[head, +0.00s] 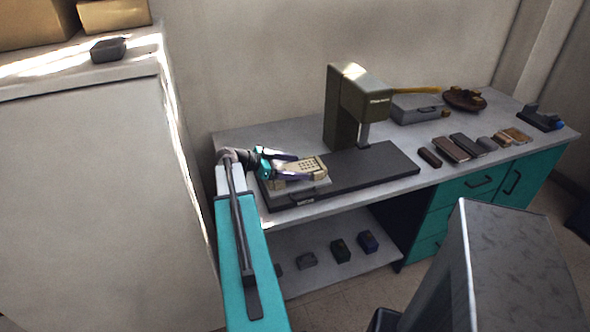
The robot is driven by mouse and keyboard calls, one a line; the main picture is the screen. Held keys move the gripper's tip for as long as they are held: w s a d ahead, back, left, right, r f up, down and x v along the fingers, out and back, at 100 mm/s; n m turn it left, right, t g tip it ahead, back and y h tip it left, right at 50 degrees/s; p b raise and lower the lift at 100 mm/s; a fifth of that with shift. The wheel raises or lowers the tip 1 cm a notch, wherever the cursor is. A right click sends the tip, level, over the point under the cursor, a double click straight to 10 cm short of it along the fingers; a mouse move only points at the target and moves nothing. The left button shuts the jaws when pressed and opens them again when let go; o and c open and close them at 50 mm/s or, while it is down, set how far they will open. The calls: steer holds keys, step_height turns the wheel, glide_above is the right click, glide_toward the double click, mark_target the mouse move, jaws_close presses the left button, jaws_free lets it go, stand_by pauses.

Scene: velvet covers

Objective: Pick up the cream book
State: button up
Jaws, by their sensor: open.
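A cream block-like thing with rows of dark dots on top, which looks like the cream book (308,164), lies on a pale slab (316,186) at the left end of the dark press base. My gripper (296,168) reaches in from the left with its jaws open. One dark finger is on the far side of the cream book and the other on its near side. I cannot tell whether either finger touches it. The near finger hides part of its lower left side.
The green press column (345,110) rises right behind the dark base (385,165). Several small books, a grey case (416,108) and a brown dish (464,98) occupy the bench's right part. Dark blocks stand on the shelf below. A tall cabinet (95,200) is at left.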

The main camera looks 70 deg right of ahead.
stand_by(0.3)
steer(key=c, duration=1.3)
steer(key=shift+o, duration=0.2)
steer(key=shift+r, duration=0.2)
steer(key=shift+r+b, duration=0.6)
steer(key=shift+r, duration=0.5)
steer(key=s+a+r+b, duration=0.1)
steer(key=s+a+b, duration=0.4)
steer(key=s+a, duration=0.4)
steer(key=shift+s+r+b, duration=0.3)
steer(key=shift+s+r, duration=0.1)
steer(key=shift+s, duration=0.05)
steer(key=b, duration=0.6)
steer(key=shift+s+a+r+b, duration=0.1)
steer(key=shift+s+a+b, duration=0.05)
steer(key=shift+s+b, duration=0.2)
steer(key=a+b, duration=0.1)
steer(key=b, duration=0.4)
steer(key=shift+s+b, duration=0.35)
steer(key=shift+s, duration=0.05)
